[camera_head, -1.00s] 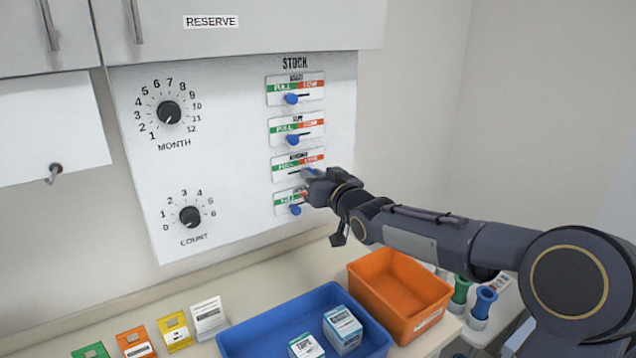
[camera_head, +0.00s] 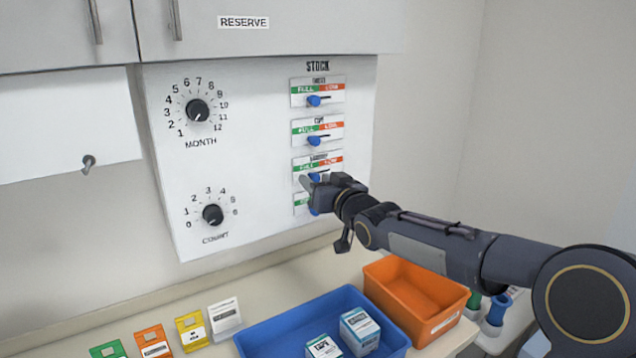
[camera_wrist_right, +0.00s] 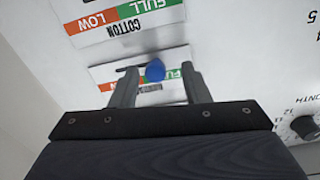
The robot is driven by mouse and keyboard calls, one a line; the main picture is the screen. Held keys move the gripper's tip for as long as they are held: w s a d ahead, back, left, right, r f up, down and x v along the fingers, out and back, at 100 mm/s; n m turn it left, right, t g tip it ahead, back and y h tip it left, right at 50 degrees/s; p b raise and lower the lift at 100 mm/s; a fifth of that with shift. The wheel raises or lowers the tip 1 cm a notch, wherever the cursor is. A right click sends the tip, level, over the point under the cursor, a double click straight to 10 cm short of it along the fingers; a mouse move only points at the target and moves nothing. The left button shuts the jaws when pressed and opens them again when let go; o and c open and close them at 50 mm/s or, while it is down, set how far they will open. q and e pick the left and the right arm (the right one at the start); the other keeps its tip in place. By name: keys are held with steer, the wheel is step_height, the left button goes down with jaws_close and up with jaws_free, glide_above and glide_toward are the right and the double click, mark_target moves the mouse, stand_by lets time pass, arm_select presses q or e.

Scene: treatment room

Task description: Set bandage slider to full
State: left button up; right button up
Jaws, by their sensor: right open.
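The bandage slider is the third row of the STOCK panel; its blue knob (camera_head: 315,177) sits at the left, FULL end of its slot, in line with the knobs above. My right gripper (camera_head: 320,183) is at this row, its fingers partly covering the slider plate. In the wrist view, which is upside down, the right gripper (camera_wrist_right: 159,72) is open, one finger on each side of the blue knob (camera_wrist_right: 155,70), with gaps visible. The slot's free part runs to the LOW side. My left gripper is not in view.
Two other sliders (camera_head: 314,101) (camera_head: 314,141) sit above; the cotton slider (camera_wrist_right: 125,15) below is partly hidden by my gripper. MONTH (camera_head: 197,110) and COUNT (camera_head: 212,215) dials are at left. A blue tray (camera_head: 270,340) and an orange bin (camera_head: 448,310) stand on the counter below.

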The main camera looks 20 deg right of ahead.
steer(key=s, duration=0.7)
steer(key=shift+s+d, duration=0.35)
steer(key=shift+s, duration=0.05)
steer(key=s+a+f+g, duration=0.3)
steer(key=s+f, duration=0.4)
steer(key=s, duration=0.3)
steer(key=s+a+f+g+y, duration=0.1)
steer(key=s+a+f+g, duration=0.2)
steer(key=s, duration=0.7)
steer(key=s+a+f+m+g+y, duration=0.1)
steer(key=s+a+f+g, duration=0.2)
steer(key=s+f+g, duration=0.3)
steer(key=s+f, duration=0.4)
steer(key=f, duration=0.1)
steer(key=shift+s+a+f, duration=0.15)
steer(key=shift+s+f, duration=0.15)
steer(key=shift+s, duration=0.1)
